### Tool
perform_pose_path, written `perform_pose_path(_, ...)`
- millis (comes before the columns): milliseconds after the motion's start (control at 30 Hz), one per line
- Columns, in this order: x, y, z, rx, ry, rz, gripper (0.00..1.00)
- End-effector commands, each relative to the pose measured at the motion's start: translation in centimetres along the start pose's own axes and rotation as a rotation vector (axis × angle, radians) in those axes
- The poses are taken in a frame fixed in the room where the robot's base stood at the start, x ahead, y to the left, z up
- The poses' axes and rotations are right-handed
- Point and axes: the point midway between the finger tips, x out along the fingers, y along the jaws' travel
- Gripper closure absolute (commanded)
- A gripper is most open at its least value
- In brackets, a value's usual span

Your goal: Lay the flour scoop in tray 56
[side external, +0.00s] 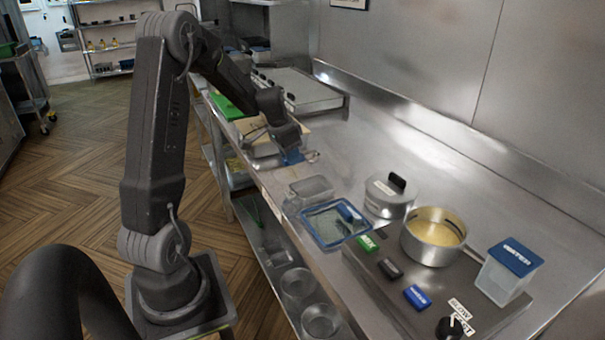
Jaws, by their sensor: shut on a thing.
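My gripper (291,153) is over the far part of the steel counter, low near its front edge. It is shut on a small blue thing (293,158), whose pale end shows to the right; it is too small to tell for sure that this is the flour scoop. A blue-rimmed tray (318,239) lies nearer the camera, with a blue-ended item (348,212) in it. A clear, shallow container (310,187) stands between my gripper and that tray. I cannot read the number 56 on either.
A lidded steel pot (389,199) and an open pot (432,241) of yellowish liquid stand right of the tray. A blue-lidded tub (503,277) is at right. The counter's back middle is clear.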

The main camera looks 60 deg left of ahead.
Motion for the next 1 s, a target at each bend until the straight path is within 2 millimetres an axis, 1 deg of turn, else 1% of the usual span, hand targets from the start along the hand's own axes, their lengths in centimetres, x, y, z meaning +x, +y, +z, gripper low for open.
perform_pose_path(67,-0.3,0.7,0.0,0.001,-0.003,0.000,1.00)
perform_pose_path(167,-1.3,2.9,0.1,0.000,-0.016,0.001,1.00)
perform_pose_path(200,-1.7,3.9,0.3,-0.001,-0.023,0.000,1.00)
perform_pose_path(300,-2.6,6.2,0.8,-0.009,-0.040,-0.002,1.00)
perform_pose_path(400,-3.1,7.6,1.4,-0.017,-0.054,-0.004,1.00)
perform_pose_path(567,-2.9,8.2,1.7,-0.023,-0.061,-0.005,1.00)
perform_pose_path(1000,0.2,8.2,2.6,-0.024,-0.061,-0.005,1.00)
